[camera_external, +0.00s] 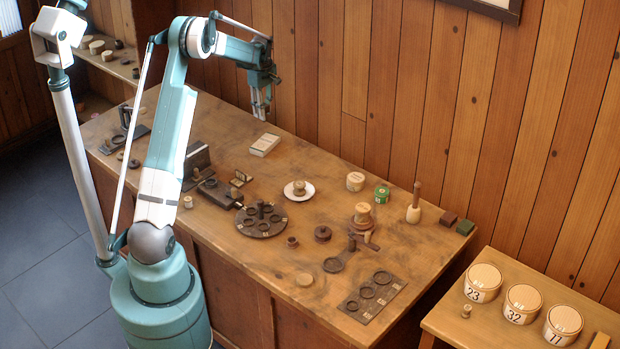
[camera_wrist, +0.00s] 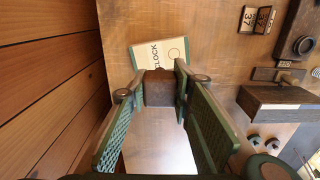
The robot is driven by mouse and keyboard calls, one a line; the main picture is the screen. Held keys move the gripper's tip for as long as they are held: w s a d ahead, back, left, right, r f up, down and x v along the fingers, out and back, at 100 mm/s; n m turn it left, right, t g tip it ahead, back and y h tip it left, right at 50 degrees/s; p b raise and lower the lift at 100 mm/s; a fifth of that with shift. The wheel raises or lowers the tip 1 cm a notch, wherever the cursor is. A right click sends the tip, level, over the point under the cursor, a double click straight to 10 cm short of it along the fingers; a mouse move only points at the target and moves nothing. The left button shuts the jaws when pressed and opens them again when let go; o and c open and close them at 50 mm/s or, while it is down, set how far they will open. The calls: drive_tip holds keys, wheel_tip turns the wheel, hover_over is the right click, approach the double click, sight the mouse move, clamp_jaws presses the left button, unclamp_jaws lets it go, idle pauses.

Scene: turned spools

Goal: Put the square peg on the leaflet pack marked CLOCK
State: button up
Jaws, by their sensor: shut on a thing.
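My gripper (camera_external: 262,108) is at the far back of the table, above and close to the leaflet pack. In the wrist view, its two green fingers (camera_wrist: 157,84) are shut on a brown block-like piece (camera_wrist: 158,92), which looks like the square peg. The leaflet pack (camera_external: 264,144) is a pale flat block on the table. In the wrist view, the pack (camera_wrist: 146,51) shows the word CLOCK and a ring outline, just beyond the fingertips. The held peg hides part of its near edge. I cannot make out the peg in the external view.
The wood wall (camera_external: 345,80) rises close behind the gripper. A round dark tray (camera_external: 262,231), a white saucer (camera_external: 309,191) and several turned pieces stand further right on the table. The table around the pack is mostly clear. Numbered tubs (camera_external: 483,282) stand on a side table.

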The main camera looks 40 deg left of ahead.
drive_tip(key=shift+f, duration=0.15)
drive_tip(key=shift+f, duration=3)
drive_tip(key=shift+f+p, duration=0.3)
drive_tip(key=shift+f, duration=1.55)
drive_tip(key=shift+f, duration=0.2)
drive_tip(key=o, duration=0.9)
drive_tip(key=shift+r, duration=0.15)
wheel_tip(320, 180, up, 12)
drive_tip(key=shift+r, duration=0.1)
